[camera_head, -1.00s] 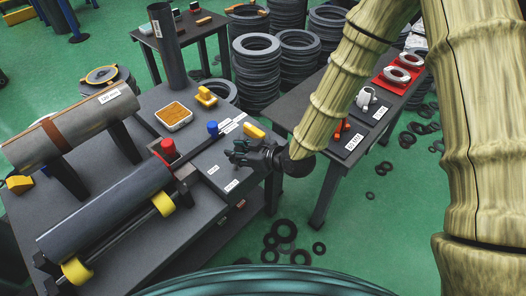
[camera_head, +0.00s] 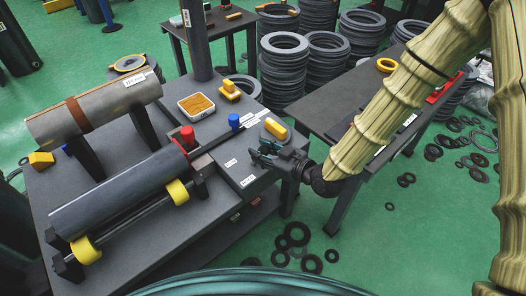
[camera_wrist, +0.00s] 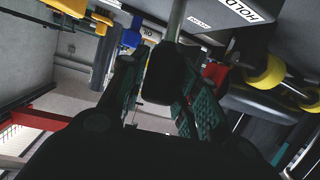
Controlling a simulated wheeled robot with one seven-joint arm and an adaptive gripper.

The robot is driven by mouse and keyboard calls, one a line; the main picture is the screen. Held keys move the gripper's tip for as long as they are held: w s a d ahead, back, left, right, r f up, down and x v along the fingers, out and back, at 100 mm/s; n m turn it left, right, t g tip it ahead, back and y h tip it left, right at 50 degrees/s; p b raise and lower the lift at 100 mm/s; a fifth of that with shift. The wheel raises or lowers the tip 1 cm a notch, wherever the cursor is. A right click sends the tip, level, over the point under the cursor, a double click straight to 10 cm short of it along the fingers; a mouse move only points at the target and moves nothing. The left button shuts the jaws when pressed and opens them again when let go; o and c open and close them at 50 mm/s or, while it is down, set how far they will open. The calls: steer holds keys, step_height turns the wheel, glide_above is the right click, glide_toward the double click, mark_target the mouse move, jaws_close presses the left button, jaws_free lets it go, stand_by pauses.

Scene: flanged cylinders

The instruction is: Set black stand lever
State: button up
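My gripper (camera_head: 268,154) is at the right end of the dark workbench, just above the bench top with the white labels. In the wrist view my gripper (camera_wrist: 160,95) has its two fingers apart, one on each side of a dark grip. A grey-green rod (camera_wrist: 177,20) runs up from this grip (camera_wrist: 163,75), which looks like the lever. The grip lies between the fingers; whether they touch it I cannot tell. In the head view the lever cannot be made out near the fingers.
The bench holds a grey flanged cylinder (camera_head: 120,195) on yellow rollers (camera_head: 178,192), a red knob (camera_head: 187,133), a blue knob (camera_head: 233,121) and a yellow handle (camera_head: 276,128). A second table (camera_head: 315,105) stands right. Black rings (camera_head: 297,233) lie on the floor.

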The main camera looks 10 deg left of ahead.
steer(key=o, duration=0.3)
steer(key=shift+o, duration=0.2)
steer(key=v, duration=1.2)
